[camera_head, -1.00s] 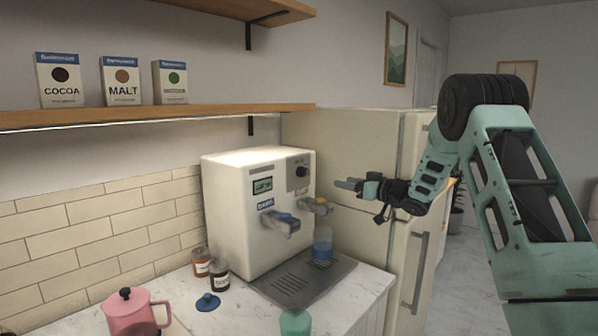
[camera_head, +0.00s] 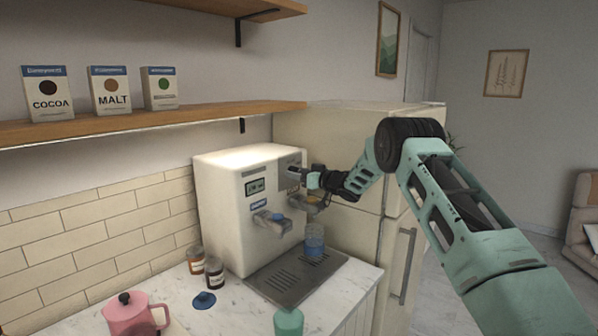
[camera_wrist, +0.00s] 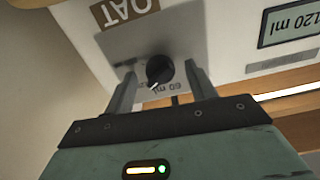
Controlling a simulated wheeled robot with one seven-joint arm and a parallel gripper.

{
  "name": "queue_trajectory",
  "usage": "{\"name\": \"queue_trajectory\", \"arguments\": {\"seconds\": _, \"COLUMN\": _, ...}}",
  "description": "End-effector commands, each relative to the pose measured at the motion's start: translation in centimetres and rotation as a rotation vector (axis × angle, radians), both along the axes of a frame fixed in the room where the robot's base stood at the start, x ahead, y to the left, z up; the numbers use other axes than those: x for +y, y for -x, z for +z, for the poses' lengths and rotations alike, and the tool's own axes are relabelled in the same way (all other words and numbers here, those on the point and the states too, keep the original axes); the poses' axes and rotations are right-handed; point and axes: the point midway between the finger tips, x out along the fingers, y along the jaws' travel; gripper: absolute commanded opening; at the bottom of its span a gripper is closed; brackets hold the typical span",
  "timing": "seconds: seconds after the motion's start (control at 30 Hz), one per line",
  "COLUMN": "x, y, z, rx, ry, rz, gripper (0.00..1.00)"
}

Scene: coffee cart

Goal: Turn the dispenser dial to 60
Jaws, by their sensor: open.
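The white dispenser (camera_head: 222,215) stands on the counter, with a small display (camera_head: 255,186) on its front. In the wrist view, where the lettering is upside down, the display (camera_wrist: 289,23) reads 120 ml. The round black dial (camera_wrist: 160,70) has a white mark at its lower left, near a printed "60 ml" label (camera_wrist: 161,88). My gripper (camera_wrist: 160,74) is open, with one finger on each side of the dial; I cannot tell whether either touches it. In the head view my gripper (camera_head: 299,176) is at the dispenser's upper right front and hides the dial.
Two spouts (camera_head: 272,222) stick out below, the right one near my gripper. Jars (camera_head: 214,271), a pink pot (camera_head: 132,314) and a green cup (camera_head: 288,322) are on the counter. A fridge (camera_head: 345,235) stands to the right.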

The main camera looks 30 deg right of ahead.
Motion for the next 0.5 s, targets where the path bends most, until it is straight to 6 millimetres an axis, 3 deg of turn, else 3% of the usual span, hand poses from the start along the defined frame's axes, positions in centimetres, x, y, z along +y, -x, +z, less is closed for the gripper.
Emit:
{"name": "queue_trajectory", "arguments": {"seconds": 0.27, "x": 0.04, "y": -0.14, "z": -0.04, "rx": 0.0, "ry": 0.0, "rz": 0.0, "gripper": 0.56}}
{"name": "queue_trajectory", "arguments": {"seconds": 0.43, "x": 0.04, "y": -0.13, "z": -0.02, "rx": 0.0, "ry": 0.0, "rz": 0.0, "gripper": 0.14}}
{"name": "queue_trajectory", "arguments": {"seconds": 0.5, "x": 0.04, "y": -0.13, "z": -0.02, "rx": 0.0, "ry": 0.0, "rz": 0.0, "gripper": 0.11}}
